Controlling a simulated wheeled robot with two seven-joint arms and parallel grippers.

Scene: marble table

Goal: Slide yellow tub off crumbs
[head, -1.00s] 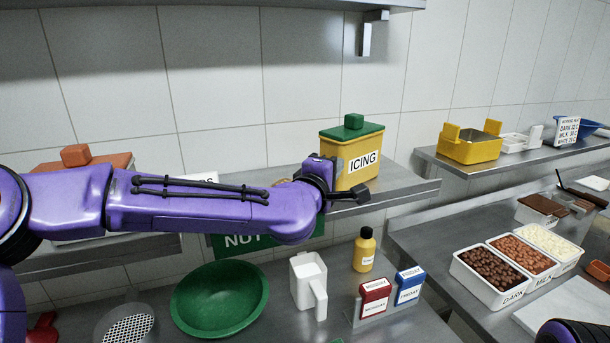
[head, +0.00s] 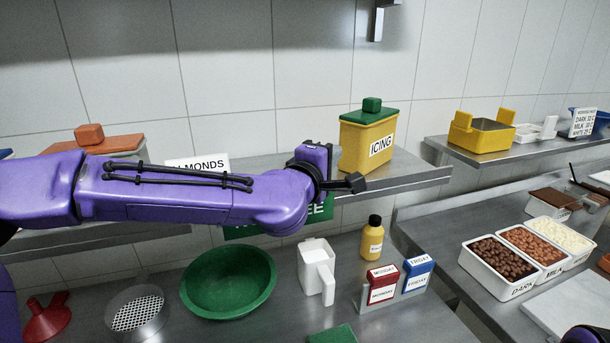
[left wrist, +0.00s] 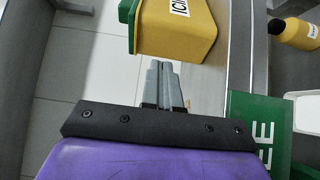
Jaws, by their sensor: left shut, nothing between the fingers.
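The yellow tub (head: 362,148), labelled ICING with a green lid, stands upright on the steel wall shelf (head: 412,170) near its right end. It also shows at the top of the left wrist view (left wrist: 182,32). My left gripper (head: 318,160) is at the tub's left side in the head view, low near the shelf's front. In the left wrist view its grey fingers (left wrist: 160,75) are together and empty, pointing at the tub; I cannot tell whether they touch it. I cannot clearly make out crumbs; my arm and the tub cover part of the shelf. My right gripper is not visible.
An orange-lidded container (head: 95,146) and an ALMONDS sign (head: 198,164) are further left on the shelf. A green sign (head: 322,212) hangs at its front edge. Below are a green bowl (head: 228,282), a white jug (head: 317,272) and a yellow bottle (head: 373,238).

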